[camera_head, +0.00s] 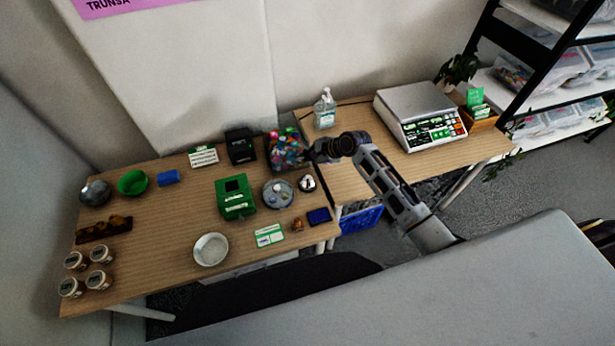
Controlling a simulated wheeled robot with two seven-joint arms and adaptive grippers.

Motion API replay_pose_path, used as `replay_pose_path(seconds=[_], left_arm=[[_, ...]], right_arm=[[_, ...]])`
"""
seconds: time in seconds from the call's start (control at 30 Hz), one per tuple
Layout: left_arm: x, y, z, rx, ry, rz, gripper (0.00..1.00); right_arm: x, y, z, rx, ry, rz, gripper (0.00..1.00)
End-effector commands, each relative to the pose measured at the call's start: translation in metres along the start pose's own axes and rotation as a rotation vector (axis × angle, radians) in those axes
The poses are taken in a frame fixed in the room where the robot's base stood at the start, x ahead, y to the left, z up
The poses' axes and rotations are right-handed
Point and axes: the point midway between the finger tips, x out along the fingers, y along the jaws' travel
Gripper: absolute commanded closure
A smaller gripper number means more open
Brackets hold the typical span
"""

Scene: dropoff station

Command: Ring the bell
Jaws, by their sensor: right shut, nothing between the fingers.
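A small silver bell (307,184) stands near the right end of the left wooden table, beside a round dish of small items. My right arm comes in from the right, over the gap between the two tables. My right gripper (308,156) is shut and empty. In the picture it shows just above the bell and beside the container of colourful items; its height over the table is hard to tell. My left gripper is not in view.
Around the bell are the round dish (278,194), a container of colourful items (286,150), a green box (235,196) and a dark blue pad (319,216). The right table holds a pump bottle (325,110) and a scale (420,115).

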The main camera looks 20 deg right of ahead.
Motion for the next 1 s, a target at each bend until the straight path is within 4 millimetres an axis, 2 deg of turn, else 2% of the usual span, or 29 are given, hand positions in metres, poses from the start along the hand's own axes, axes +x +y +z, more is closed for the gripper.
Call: replay_pose_path(seconds=[0.57,1.0], left_arm=[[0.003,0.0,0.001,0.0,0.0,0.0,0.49],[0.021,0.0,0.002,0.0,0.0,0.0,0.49]], right_arm=[[0.004,0.003,-0.003,0.003,0.0,0.0,1.0],[0.021,0.015,-0.015,0.002,0.0,0.0,1.0]])
